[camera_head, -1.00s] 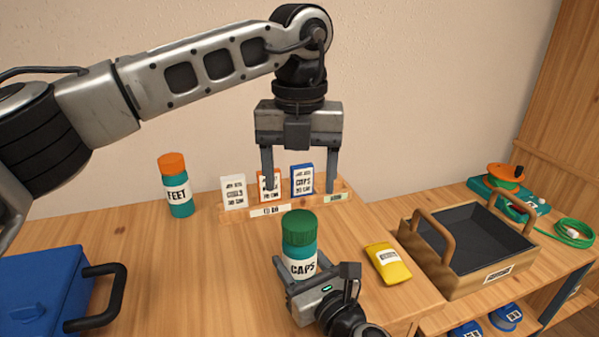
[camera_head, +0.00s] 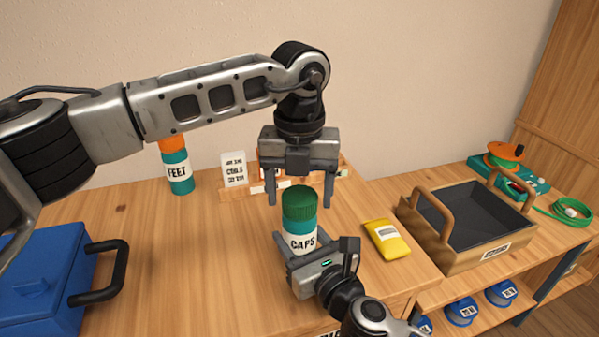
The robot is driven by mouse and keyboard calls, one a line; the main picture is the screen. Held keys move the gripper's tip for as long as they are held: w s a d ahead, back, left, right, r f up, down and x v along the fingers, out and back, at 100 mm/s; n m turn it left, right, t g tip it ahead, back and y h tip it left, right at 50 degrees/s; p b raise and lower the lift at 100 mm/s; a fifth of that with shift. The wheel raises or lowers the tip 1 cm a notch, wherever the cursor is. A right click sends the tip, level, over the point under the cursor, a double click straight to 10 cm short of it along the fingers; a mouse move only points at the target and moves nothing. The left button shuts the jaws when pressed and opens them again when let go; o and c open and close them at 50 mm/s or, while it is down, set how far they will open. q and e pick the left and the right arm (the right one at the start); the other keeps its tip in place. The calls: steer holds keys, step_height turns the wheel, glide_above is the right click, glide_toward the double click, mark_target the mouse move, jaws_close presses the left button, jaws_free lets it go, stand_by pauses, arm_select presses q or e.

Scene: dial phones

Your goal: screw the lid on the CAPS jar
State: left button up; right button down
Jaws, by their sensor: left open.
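The CAPS jar (camera_head: 300,241), teal with a white label, stands upright on the wooden bench in the middle. A green lid (camera_head: 300,203) sits on its top; I cannot tell how tightly. My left gripper (camera_head: 300,204) points down with its fingers open. Its fingertips show left and right of the lid, apart from it; the lid is in front of the gap. My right gripper (camera_head: 313,250) comes from the front right, low down, and is shut on the jar's body. Its fingers are partly hidden by the jar and its own body.
A FEET jar (camera_head: 178,170) with an orange lid stands behind left. A rack of small boxes (camera_head: 235,192) is partly hidden behind my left gripper. A blue case (camera_head: 35,285) is front left. A yellow packet (camera_head: 387,240) and a wooden tray (camera_head: 432,252) lie to the right.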

arm_select(q)
steer(key=shift+f, duration=0.2)
steer(key=c, duration=1)
steer(key=m, duration=0.3)
steer(key=shift+m, duration=0.3)
steer(key=m, duration=0.4)
steer(key=shift+m, duration=0.4)
steer(key=m, duration=1)
steer(key=shift+m, duration=0.3)
steer(key=o, duration=1.2)
steer(key=shift+c, duration=0.2)
